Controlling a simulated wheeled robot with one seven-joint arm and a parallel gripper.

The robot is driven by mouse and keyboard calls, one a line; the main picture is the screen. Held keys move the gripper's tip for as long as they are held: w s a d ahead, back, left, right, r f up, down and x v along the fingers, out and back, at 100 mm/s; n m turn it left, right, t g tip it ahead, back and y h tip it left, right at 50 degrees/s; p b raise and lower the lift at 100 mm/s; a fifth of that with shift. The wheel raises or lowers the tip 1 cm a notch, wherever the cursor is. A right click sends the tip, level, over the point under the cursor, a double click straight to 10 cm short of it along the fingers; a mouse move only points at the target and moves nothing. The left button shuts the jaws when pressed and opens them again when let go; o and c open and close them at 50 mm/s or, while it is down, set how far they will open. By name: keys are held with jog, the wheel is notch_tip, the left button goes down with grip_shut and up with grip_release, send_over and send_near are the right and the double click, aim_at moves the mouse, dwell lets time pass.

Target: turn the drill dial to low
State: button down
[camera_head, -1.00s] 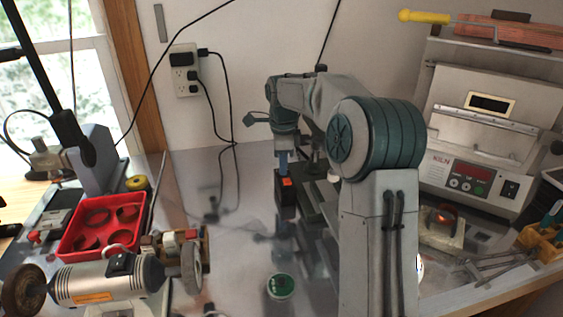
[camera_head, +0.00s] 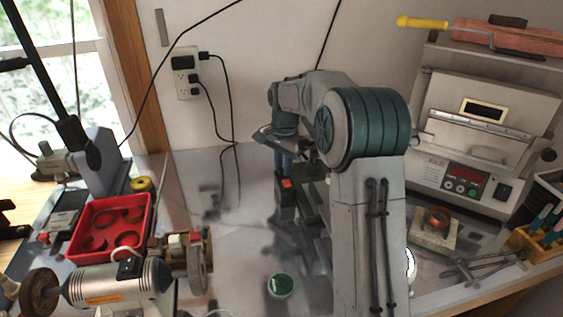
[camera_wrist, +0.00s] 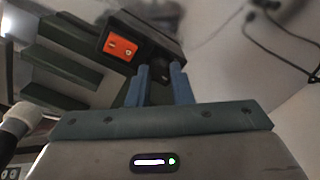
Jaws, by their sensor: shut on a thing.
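The drill's black control box (camera_wrist: 168,40) with an orange switch (camera_wrist: 121,46) fills the upper middle of the wrist view. In the head view the box (camera_head: 285,203) stands below my gripper (camera_head: 284,161). My gripper's two blue fingers (camera_wrist: 160,84) reach the near side of the box, with a narrow gap between them. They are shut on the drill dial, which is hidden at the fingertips. The dial's markings and setting cannot be read.
A grinder (camera_head: 115,283) and a red tray (camera_head: 110,250) stand at the left. A round green-topped tin (camera_head: 281,286) sits at the bench front. A kiln (camera_head: 480,135) is at the right. My arm hides part of the bench.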

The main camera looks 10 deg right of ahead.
jog(key=shift+n, duration=1)
jog(key=c, duration=1.6)
grip_release()
jog(key=shift+r+p, duration=0.1)
jog(key=shift+p, duration=0.2)
notch_tip(320, 180, up, 8)
jog(key=p, duration=0.6)
jog(key=shift+d, duration=0.1)
